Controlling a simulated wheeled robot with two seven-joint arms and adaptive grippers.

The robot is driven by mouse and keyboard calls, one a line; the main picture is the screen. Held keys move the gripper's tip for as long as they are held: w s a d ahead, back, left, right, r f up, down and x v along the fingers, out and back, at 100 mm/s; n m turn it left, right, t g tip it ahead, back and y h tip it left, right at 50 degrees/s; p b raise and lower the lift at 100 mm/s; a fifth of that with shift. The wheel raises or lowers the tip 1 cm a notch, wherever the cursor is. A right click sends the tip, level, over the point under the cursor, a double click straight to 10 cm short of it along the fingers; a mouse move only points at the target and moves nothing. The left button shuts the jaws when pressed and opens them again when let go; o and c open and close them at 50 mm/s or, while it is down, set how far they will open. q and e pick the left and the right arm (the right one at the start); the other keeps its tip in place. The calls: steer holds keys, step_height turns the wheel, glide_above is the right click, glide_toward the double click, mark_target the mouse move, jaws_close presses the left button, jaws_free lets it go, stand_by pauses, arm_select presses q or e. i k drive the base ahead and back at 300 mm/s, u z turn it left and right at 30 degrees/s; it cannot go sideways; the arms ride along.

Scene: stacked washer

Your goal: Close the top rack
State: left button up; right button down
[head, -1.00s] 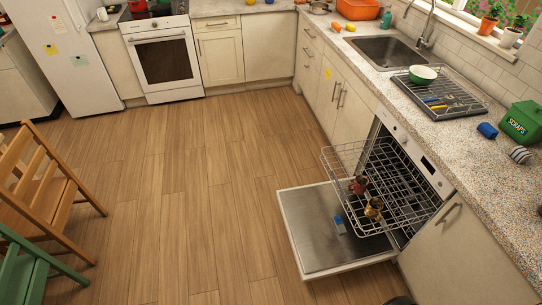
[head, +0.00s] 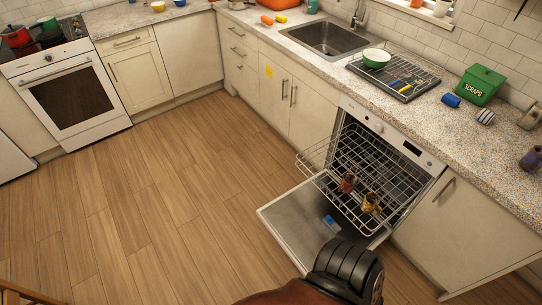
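The dishwasher stands under the right counter with its door (head: 296,228) folded down. The top rack (head: 322,181) is a wire basket pulled part way out over the open door. A dark red mug (head: 348,182) and a yellow-brown mug (head: 371,203) are in the rack's area. A blue item (head: 328,220) shows on the door's inner face. One of my arms, dark and rounded, comes in at the bottom middle, near the door's lower right corner. No gripper fingers show in the head view.
The counter (head: 415,108) runs above the dishwasher, with a drying rack (head: 405,88), a green bowl (head: 376,58) and a green scraps bin (head: 481,84). A closed cabinet (head: 455,215) is right of the dishwasher. The wooden floor (head: 150,220) to its left is clear.

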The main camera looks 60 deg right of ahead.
mark_target(377, 228)
steer(key=i, duration=1.2)
steer(key=z, duration=2.15)
